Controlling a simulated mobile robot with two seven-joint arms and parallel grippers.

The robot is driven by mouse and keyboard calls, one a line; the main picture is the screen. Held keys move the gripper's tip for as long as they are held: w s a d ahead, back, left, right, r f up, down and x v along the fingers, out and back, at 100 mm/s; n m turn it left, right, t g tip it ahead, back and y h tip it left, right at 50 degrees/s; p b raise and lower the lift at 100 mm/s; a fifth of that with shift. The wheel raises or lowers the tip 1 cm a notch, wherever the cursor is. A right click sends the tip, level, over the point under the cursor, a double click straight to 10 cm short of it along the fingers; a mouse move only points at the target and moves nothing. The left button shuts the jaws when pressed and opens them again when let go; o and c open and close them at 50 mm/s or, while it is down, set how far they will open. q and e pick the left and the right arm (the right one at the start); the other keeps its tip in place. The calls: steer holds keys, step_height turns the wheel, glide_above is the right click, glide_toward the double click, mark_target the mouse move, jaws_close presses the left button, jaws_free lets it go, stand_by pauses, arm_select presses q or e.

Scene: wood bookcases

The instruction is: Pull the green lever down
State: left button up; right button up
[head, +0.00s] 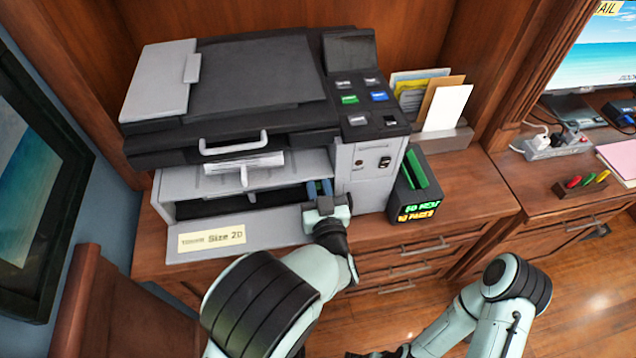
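A grey and black printer (250,95) stands on the wooden desk with its front flap folded down. I cannot make out a green lever on it; the inside of its front opening is dark and partly hidden by my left gripper. My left gripper (319,188) is at the right end of that opening, its two blue fingers pointing in with a small gap between them. I see nothing clearly held. A green slab (416,168) stands in a black box right of the printer, apart from the gripper. My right arm is at the lower right; its gripper is not clearly visible.
A note reading "Size 20" (212,239) is on the lowered flap (270,228). A white handle (233,143) and paper are above the opening. A paper holder (455,137) stands behind the black box (406,200). The desk right of the box is clear.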

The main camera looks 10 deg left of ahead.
arm_select(q)
jaws_close()
steer(key=shift+s+f+b, duration=0.15)
steer(key=shift+f+b, duration=0.2)
steer(key=shift+b, duration=0.45)
steer(key=shift+s+d+t+b, duration=0.1)
steer(key=shift+s+t+b, duration=0.05)
steer(key=shift+t+b, duration=0.4)
steer(key=shift+r, duration=0.15)
steer(key=shift+o, duration=1.5)
jaws_free()
